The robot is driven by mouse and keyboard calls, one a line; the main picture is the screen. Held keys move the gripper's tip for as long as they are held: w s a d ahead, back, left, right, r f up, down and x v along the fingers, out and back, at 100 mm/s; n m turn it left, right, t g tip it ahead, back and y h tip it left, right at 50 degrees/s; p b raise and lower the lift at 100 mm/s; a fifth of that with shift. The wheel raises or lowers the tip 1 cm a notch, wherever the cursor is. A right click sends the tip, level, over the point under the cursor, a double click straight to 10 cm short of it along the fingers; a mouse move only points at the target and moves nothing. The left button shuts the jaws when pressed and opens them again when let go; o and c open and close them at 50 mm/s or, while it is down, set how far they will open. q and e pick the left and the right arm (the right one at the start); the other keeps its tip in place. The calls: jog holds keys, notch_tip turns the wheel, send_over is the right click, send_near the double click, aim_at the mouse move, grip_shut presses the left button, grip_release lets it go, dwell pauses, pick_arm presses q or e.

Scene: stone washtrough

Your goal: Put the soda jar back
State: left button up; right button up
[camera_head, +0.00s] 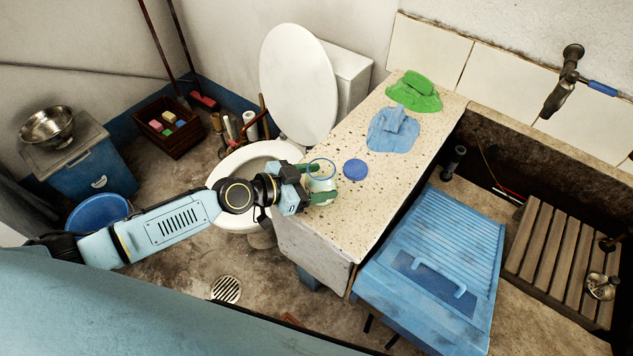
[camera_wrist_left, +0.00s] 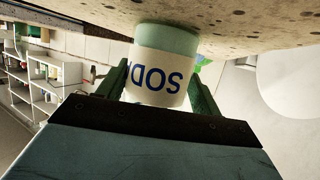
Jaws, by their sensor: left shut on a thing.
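The soda jar (camera_head: 322,183) is at the near left edge of the speckled stone counter (camera_head: 340,222), with a blue ring at its open-looking top. In the left wrist view the jar (camera_wrist_left: 160,75) shows a cream label with blue "SODA" lettering, upside down in that picture. Its pale green end is at the counter surface; I cannot tell if it touches. My left gripper (camera_head: 319,187) is shut on the jar, a green finger on each side. A round blue lid (camera_head: 355,169) lies on the counter just right of the jar. My right gripper is out of view.
A blue cloth (camera_head: 393,130) and a green cloth (camera_head: 414,92) lie farther back on the counter. The trough holds a blue washboard (camera_head: 440,262) and a wooden slat rack (camera_head: 563,250). A toilet (camera_head: 298,85) stands behind my left arm. The counter's near right part is clear.

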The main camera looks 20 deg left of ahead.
pick_arm(q)
jog(key=o, duration=0.8)
jog(key=shift+f, duration=0.1)
jog(key=o, duration=0.4)
jog(key=shift+r, duration=0.2)
jog(key=shift+s+a, duration=0.15)
jog(key=shift+a, duration=0.05)
jog(key=b+v, duration=0.2)
jog(key=v, duration=0.9)
jog(key=shift+r, duration=0.2)
